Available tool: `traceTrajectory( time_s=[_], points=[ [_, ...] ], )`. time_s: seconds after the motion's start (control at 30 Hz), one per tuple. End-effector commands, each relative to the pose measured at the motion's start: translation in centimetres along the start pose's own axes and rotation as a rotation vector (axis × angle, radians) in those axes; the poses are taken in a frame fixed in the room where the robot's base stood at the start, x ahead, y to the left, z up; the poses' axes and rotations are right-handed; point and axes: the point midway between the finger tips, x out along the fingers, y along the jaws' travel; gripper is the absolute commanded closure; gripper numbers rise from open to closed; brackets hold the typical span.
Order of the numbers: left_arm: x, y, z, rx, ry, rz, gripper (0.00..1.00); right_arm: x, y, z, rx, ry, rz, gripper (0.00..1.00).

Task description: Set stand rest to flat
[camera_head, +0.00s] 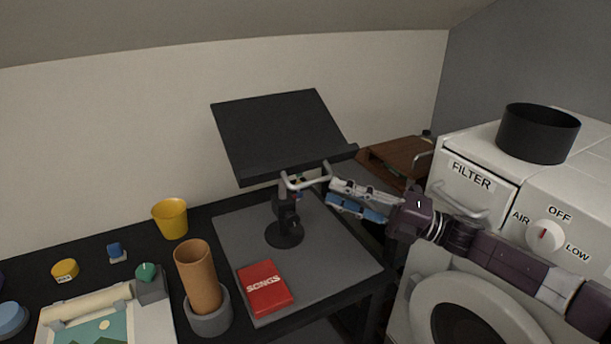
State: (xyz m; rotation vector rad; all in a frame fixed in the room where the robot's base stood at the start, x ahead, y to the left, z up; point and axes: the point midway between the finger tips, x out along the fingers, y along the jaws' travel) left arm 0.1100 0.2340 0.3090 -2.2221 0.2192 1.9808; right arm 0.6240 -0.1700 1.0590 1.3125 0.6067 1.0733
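The stand (286,212) is black, with a round foot on a grey mat. Its rest (280,131) is a wide black panel with a front lip, tilted up at the back and not level. A silver handle (307,184) sticks out below the lip. My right gripper (330,193) comes in from the right, its fingertips close to the handle's right side below the rest. Its two fingers lie close together; whether they touch the handle or hold it I cannot tell. My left gripper is not in view.
A red SONGS book (265,288) lies on the mat (345,262) in front of the stand. A brown tube in a grey holder (211,312) and a yellow cup (170,218) stand left. A white FILTER machine (478,150) is at right. A sloped ceiling hangs above.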

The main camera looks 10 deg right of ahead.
Motion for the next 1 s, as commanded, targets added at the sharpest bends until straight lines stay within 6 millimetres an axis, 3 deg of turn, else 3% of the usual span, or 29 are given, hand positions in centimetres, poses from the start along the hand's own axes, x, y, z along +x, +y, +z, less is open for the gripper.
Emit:
traceTrajectory(
  time_s=[0.23,0.43,0.83,1.0],
  points=[
    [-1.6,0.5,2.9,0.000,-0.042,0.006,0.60,3.9,0.4,0.1,0.000,0.001,0.003,0.74],
    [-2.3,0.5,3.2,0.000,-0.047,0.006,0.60,6.5,0.2,0.0,0.001,0.001,0.001,0.74],
    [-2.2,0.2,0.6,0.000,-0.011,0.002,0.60,7.4,0.0,0.1,0.000,-0.001,0.000,0.74],
    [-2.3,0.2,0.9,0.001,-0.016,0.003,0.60,7.4,0.0,0.1,0.000,-0.001,0.000,0.93]
  ],
)
